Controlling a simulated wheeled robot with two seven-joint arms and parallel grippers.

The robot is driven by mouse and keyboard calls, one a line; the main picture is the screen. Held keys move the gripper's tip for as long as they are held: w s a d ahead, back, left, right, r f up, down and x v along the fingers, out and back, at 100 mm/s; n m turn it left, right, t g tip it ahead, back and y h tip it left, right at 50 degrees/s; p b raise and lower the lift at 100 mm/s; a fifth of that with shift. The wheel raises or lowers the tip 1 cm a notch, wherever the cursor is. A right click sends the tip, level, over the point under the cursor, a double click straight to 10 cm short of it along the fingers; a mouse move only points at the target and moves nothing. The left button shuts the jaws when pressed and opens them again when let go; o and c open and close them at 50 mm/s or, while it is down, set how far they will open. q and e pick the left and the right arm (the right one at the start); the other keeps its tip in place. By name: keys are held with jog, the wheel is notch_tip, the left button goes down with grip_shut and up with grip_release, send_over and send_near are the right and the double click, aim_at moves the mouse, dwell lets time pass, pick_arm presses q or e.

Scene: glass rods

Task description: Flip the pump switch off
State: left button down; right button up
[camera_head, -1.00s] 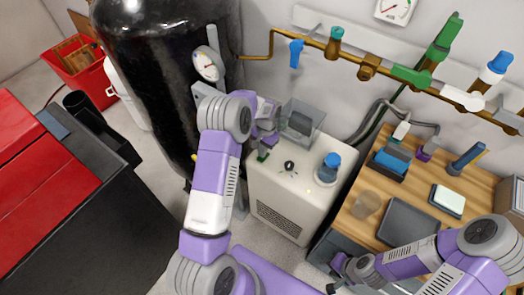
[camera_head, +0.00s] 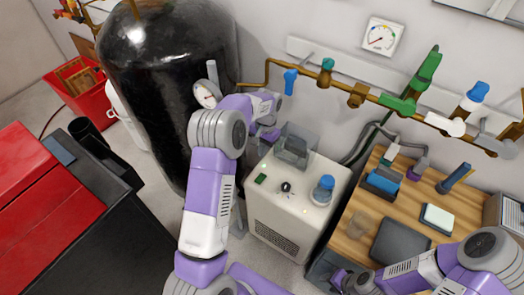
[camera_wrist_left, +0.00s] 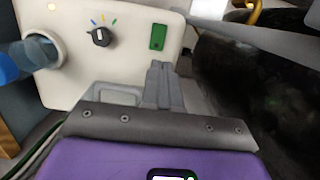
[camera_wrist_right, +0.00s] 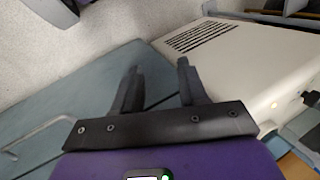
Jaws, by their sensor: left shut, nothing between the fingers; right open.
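The pump is a cream box (camera_head: 275,224) standing on the floor, with a green rocker switch (camera_head: 261,178) near the left edge of its top. The left wrist view shows the green switch (camera_wrist_left: 158,38) beside a black dial knob (camera_wrist_left: 100,37). My left gripper (camera_wrist_left: 161,66) is shut and empty, its fingertips close to the switch's near end; contact cannot be told. My right gripper (camera_wrist_right: 158,72) is open and empty, beside the pump's vented side (camera_wrist_right: 235,60).
A blue-capped bottle (camera_head: 324,188) and a clear-sided box (camera_head: 294,148) are on the pump's top. A black tank (camera_head: 160,85) stands left of it, and a wooden bench (camera_head: 370,225) with several items is to the right. Pipes with valves run along the wall.

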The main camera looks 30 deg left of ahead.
aim_at(259, 180)
pick_arm(q)
jog(key=shift+s+d+r+b, duration=0.1)
jog(key=shift+s+d+b, duration=0.15)
jog(key=shift+b, duration=1)
jog(key=f+b, duration=0.1)
jog(key=f, duration=0.3)
jog(key=s+f+b, duration=0.1)
jog(key=f+b, duration=0.1)
jog(key=f, duration=0.3)
jog(key=s+f+b, duration=0.1)
jog(key=f+b, duration=0.1)
jog(key=f, duration=0.3)
jog(key=shift+a, duration=0.1)
jog(key=shift+r, duration=0.1)
